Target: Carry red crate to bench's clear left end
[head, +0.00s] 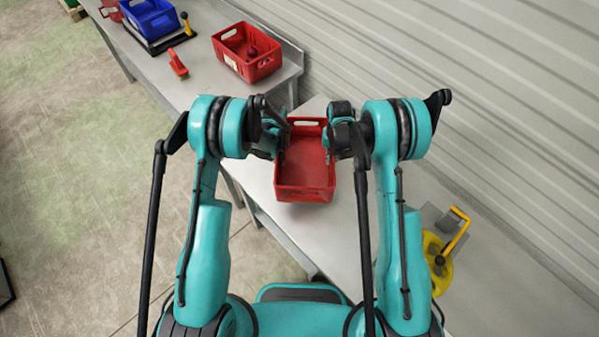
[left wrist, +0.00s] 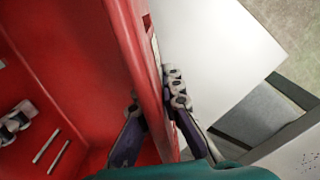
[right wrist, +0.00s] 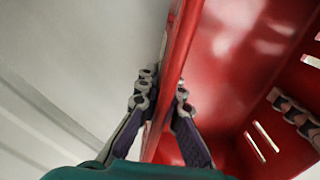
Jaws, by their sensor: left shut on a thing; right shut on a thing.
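An empty-looking red crate (head: 303,192) is in front of me over the grey bench (head: 345,235). My left gripper (head: 284,143) is shut on its left wall; in the left wrist view its fingers (left wrist: 157,106) straddle the red wall, one inside and one outside. My right gripper (head: 329,143) is shut on the opposite wall in the same way, as its fingers (right wrist: 163,95) show in the right wrist view. The crate looks about level. I cannot tell whether its bottom touches the bench. The arms hide part of its side walls.
A second red crate (head: 233,60) with things inside stands on the farther bench, beside a red-handled tool (head: 177,63) and a blue bin (head: 150,17). A yellow reel-like tool (head: 437,262) is at the right. A corrugated wall (head: 450,70) runs behind the benches.

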